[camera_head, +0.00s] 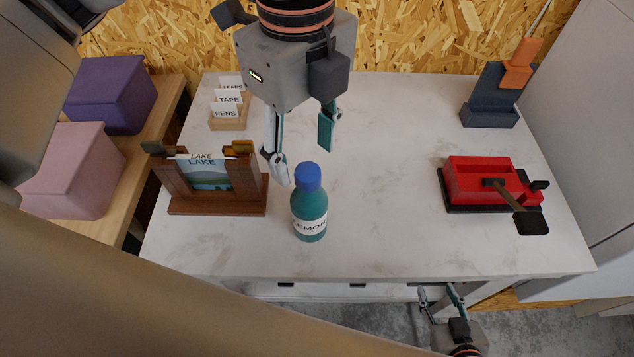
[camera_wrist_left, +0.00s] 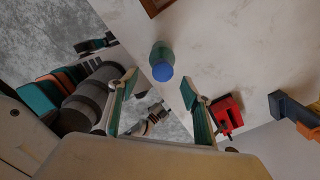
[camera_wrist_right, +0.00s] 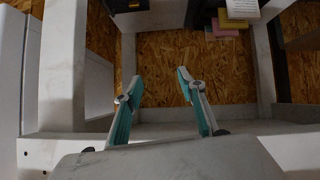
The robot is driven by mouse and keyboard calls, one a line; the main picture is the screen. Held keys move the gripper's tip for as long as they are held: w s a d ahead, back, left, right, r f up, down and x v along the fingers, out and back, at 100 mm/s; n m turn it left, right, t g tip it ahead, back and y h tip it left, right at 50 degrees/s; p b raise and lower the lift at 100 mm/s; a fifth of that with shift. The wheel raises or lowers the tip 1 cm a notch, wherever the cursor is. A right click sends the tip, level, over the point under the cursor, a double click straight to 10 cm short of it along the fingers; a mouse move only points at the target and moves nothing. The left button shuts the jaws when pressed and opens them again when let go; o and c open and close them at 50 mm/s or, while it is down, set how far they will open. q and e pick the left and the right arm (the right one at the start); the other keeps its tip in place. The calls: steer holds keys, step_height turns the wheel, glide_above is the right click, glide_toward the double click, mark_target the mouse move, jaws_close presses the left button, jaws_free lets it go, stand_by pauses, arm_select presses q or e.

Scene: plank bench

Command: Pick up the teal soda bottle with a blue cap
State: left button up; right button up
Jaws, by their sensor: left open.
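The teal soda bottle (camera_head: 309,222) with a blue cap and a white "LEMON" label stands upright near the front of the white marble-look bench. My left gripper (camera_head: 304,150) is open and empty, behind the bottle and apart from it. In the left wrist view the bottle (camera_wrist_left: 162,51) shows beyond the gap between the open fingertips (camera_wrist_left: 160,80), cap facing the camera. My right gripper (camera_head: 440,291) is low beyond the bench's front edge, its fingers apart and empty; it also shows open in the right wrist view (camera_wrist_right: 153,88).
A wooden picture frame (camera_head: 218,209) stands left of the bottle, with a labelled card holder (camera_head: 228,124) behind it. A red box with a handle (camera_head: 470,187) and a dark blue block stand (camera_head: 489,113) are to the right. The bench between is clear.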

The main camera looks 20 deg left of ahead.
mark_target(308, 171)
arm_select(q)
steer(key=f, duration=0.2)
steer(key=shift+s+f, duration=0.25)
steer(key=shift+f, duration=0.05)
steer(key=f, duration=0.3)
steer(key=w+f, duration=0.1)
steer(key=shift+d+f, duration=0.15)
steer(key=shift+f, duration=0.25)
arm_select(e)
steer(key=shift+s+f, duration=0.25)
steer(key=shift+s, duration=0.35)
arm_select(q)
jaws_close()
